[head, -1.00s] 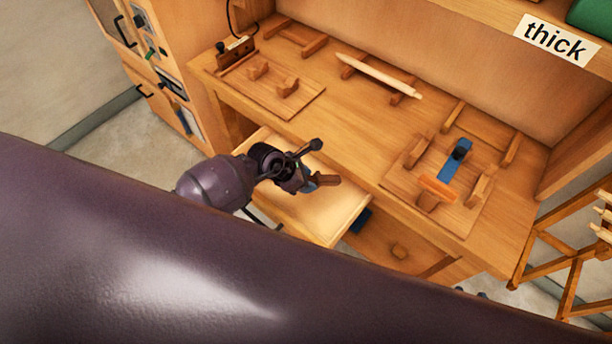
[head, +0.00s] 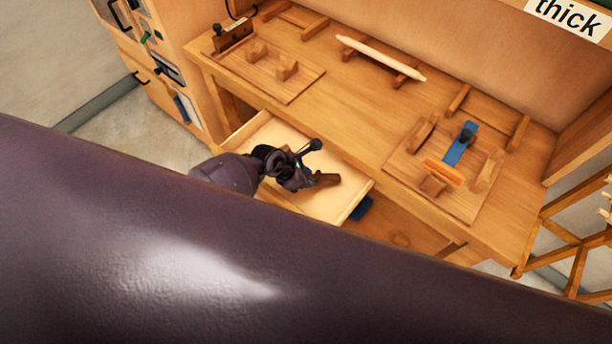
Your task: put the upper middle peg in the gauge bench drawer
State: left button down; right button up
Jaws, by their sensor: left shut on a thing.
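The gauge bench drawer (head: 262,130) is pulled open below the bench top, with a pale, mostly bare floor. My left gripper (head: 308,180) is over the drawer's inside, shut on a short brown wooden piece, likely the peg (head: 327,180). The piece sticks out to the right of the fingers. The gripper and arm hide part of the drawer, and I cannot tell whether the piece touches the drawer floor. My right gripper is not in view.
The bench top (head: 350,110) carries a pale pointed rod (head: 380,58) on wooden rests. A board (head: 450,190) at the right holds a blue strip (head: 460,145) and an orange block (head: 444,171). My large dark arm link covers the lower foreground.

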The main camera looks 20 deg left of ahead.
pick_arm(q)
jog(key=shift+f, duration=0.3)
jog(key=c, duration=0.9)
grip_release()
jog(key=v, duration=1)
jog(key=shift+a+r+p, duration=0.25)
jog(key=shift+r+p, duration=0.1)
jog(key=shift+p, duration=0.1)
jog(key=shift+s, duration=0.1)
